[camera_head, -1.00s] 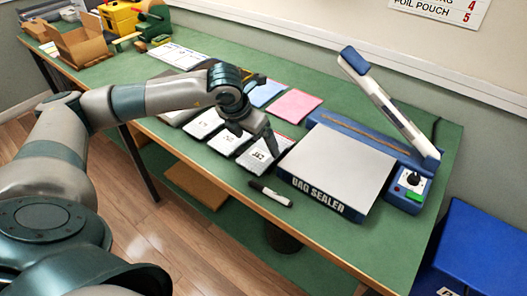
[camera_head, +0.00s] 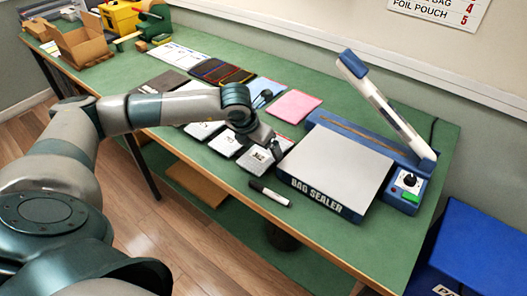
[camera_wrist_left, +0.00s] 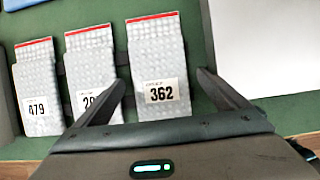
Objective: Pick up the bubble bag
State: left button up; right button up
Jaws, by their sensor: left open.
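Three bubble bags with red top edges and white number labels lie in a row near the table's front edge. The one labelled 362 (camera_wrist_left: 155,60) is rightmost, beside the bag sealer; in the head view this bag (camera_head: 256,160) is partly behind my gripper. The middle bag (camera_wrist_left: 88,60) has its label partly hidden by a finger. The bag labelled 479 (camera_wrist_left: 37,85) is leftmost. My left gripper (camera_wrist_left: 161,78) is open and empty, its fingers on either side of bag 362 in the wrist view. In the head view the left gripper (camera_head: 260,142) is over that bag. My right gripper is out of view.
The bag sealer (camera_head: 335,170), its arm raised, stands close right of the bags. A black and white marker (camera_head: 270,193) lies in front. Pink (camera_head: 296,106) and blue (camera_head: 262,90) pouches lie behind the bags. A cardboard box (camera_head: 82,45) is at the far left.

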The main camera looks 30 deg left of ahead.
aim_at(262, 154)
pick_arm(q)
jog(key=shift+w+f, duration=0.1)
jog(key=shift+f, duration=0.15)
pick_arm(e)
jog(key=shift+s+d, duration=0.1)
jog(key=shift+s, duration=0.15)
pick_arm(q)
jog(key=shift+c, duration=0.4)
jog(key=c, duration=1.2)
jog(key=shift+r, duration=0.15)
